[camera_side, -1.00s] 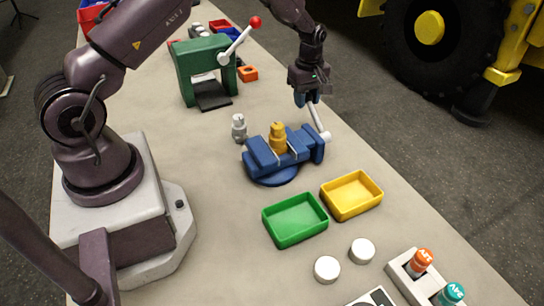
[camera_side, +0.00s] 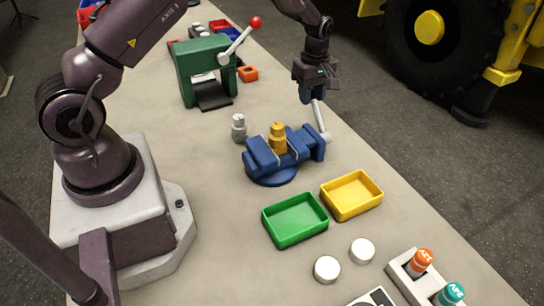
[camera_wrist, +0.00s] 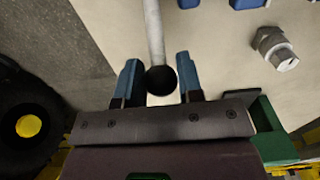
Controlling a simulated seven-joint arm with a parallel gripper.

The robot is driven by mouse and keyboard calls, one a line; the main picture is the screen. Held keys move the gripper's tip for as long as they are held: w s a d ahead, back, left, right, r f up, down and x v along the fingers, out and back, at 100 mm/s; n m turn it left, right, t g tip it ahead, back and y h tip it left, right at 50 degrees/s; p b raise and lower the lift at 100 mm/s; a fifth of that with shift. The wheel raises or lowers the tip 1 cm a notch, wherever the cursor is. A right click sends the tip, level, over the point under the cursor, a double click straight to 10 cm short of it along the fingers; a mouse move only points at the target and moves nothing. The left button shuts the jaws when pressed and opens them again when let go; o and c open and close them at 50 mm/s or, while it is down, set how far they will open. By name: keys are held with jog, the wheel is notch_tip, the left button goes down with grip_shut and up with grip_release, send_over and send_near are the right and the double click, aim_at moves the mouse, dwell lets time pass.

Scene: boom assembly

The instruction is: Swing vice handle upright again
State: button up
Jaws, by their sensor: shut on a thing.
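The blue vice (camera_side: 268,158) stands on the bench with a brass-coloured part (camera_side: 278,139) between its jaws. Its pale handle (camera_side: 319,117) rises from the screw end at the right and leans slightly left towards the top in the side view. My gripper (camera_side: 306,95) is at the handle's upper end, pointing down, shut on it. In the wrist view the handle bar (camera_wrist: 153,30) runs to a dark ball end (camera_wrist: 161,80) between the two blue fingers. The side view hides the ball behind the fingers.
A silver fitting (camera_side: 239,128) stands left of the vice. A green press (camera_side: 205,70) with a red-knobbed lever is behind. Green (camera_side: 294,221) and yellow (camera_side: 351,196) trays lie in front, with two white discs nearby. The bench edge is close on the right.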

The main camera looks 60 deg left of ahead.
jog(key=o, duration=0.5)
jog(key=shift+d, duration=0.1)
jog(key=shift+c, duration=0.2)
jog(key=shift+a+f, duration=0.25)
jog(key=shift+a, duration=0.15)
jog(key=shift+c, duration=0.5)
jog(key=c, duration=0.4)
jog(key=shift+o, duration=0.2)
jog(key=shift+d+r, duration=0.1)
